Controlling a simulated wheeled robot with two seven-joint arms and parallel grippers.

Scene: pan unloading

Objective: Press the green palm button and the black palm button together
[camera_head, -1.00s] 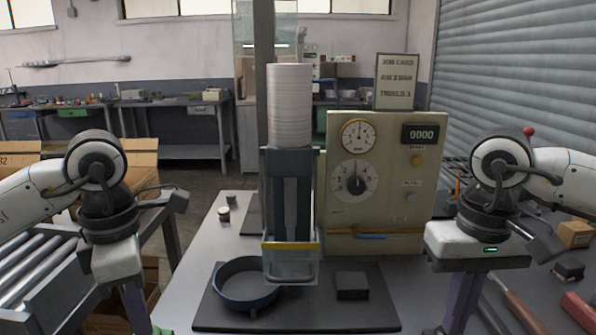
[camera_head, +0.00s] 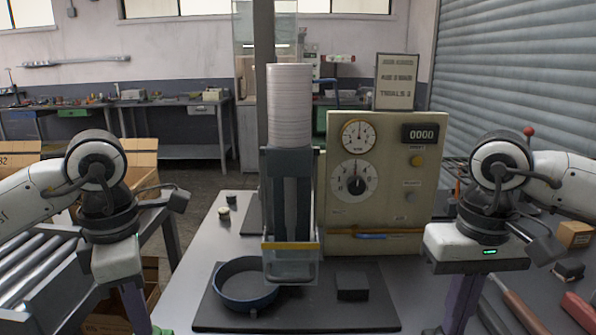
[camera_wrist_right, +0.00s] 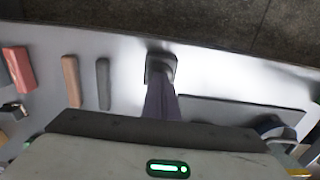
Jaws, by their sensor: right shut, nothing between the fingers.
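A sliver of green (camera_head: 160,331), perhaps the green palm button, shows at the bottom edge of the head view, just right of my left gripper (camera_head: 135,308). That gripper points down and its tips are cut off, so its jaws cannot be judged. My right gripper (camera_head: 460,305) also points down, its tips below the head view. In the right wrist view its fingers (camera_wrist_right: 160,75) are shut and empty, low over the grey table. I cannot clearly make out the black palm button; it may be hidden at or below the fingertips.
A dark mat (camera_head: 375,312) holds a blue round pan (camera_head: 243,302) and a black block (camera_head: 352,286). Behind stand a dispenser with a white stack (camera_head: 290,105) and a beige gauge panel (camera_head: 385,205). Brown (camera_wrist_right: 71,80) and grey (camera_wrist_right: 103,82) bars and a red block (camera_wrist_right: 19,67) lie nearby.

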